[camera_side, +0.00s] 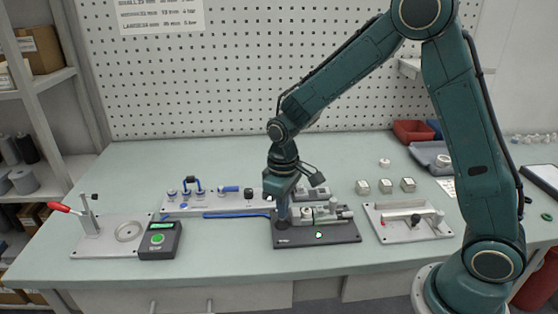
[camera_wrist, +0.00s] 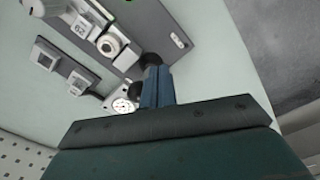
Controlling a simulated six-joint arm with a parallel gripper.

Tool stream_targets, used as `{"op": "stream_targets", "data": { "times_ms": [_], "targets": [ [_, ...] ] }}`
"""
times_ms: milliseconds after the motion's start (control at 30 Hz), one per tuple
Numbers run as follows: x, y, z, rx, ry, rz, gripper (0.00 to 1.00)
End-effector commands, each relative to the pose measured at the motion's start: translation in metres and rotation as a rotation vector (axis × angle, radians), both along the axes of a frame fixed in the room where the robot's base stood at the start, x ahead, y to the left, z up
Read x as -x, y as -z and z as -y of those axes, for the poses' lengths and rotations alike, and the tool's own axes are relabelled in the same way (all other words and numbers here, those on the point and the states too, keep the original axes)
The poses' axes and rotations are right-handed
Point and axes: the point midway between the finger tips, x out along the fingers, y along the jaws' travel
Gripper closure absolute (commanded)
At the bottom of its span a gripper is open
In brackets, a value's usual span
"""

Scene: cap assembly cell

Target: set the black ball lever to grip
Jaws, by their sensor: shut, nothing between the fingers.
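The dark grey clamp fixture (camera_side: 340,237) stands at the front middle of the bench in the side view, with a metal clamping unit (camera_side: 325,213) on top. A black ball (camera_wrist: 151,60) shows right at my fingertips in the wrist view, at the fixture's edge; I take it for the lever's ball. My gripper (camera_side: 282,222) points down at the left end of the fixture, and its closed fingers show in the wrist view (camera_wrist: 157,72). It is shut and empty. Its fingers partly hide the ball, and I cannot tell whether they touch it. The lever's setting cannot be read.
A control box (camera_side: 160,240) with a green button and a press with a red handle (camera_side: 62,208) stand at left. A grey fixture (camera_side: 405,224) stands at right. Several small blocks (camera_side: 386,186) lie behind it. A blue bar (camera_side: 235,215) lies left of my gripper. The bench's back left is clear.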

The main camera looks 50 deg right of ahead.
Motion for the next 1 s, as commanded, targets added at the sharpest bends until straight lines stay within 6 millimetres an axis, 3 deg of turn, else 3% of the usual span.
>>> {"op": "stream_targets", "data": {
  "times_ms": [667, 1000],
  "targets": [
    [0.012, -0.001, -0.012, 0.000, 0.000, 0.001, 1.00],
    [0.011, -0.019, -0.012, -0.001, 0.000, 0.003, 1.00]
  ]
}}
